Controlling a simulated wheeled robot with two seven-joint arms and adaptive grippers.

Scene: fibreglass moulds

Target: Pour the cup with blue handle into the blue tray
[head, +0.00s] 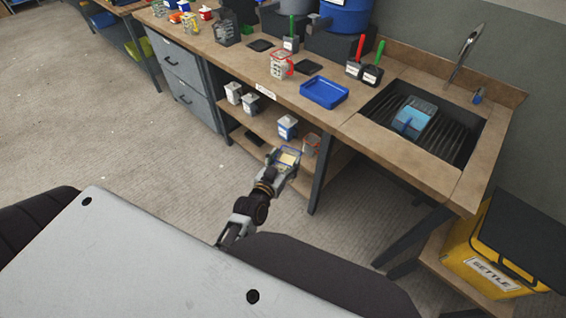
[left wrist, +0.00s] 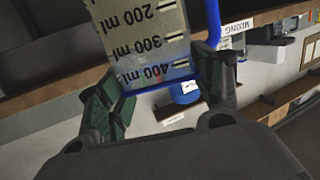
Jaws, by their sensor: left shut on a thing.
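My left gripper (head: 281,164) is shut on the cup with blue handle (head: 289,155), in front of the bench's lower shelf. In the left wrist view the cup (left wrist: 150,40) is clear-walled with a millilitre scale, a blue rim and a blue handle (left wrist: 213,20). It sits between the left gripper's fingers (left wrist: 165,95). Something pale yellow shows in it; how full it is I cannot tell. The blue tray (head: 323,93) lies on the bench top, left of the sink, above and to the right of the cup in the head view. It looks empty. My right gripper is not in view.
A cup with a red handle (head: 281,66) stands left of the tray. Dark pots with red and green handles (head: 366,72) stand behind it. The sink (head: 450,135) holds a blue-grey object. Small containers (head: 287,127) stand on the lower shelf. A yellow bin (head: 490,262) is at right.

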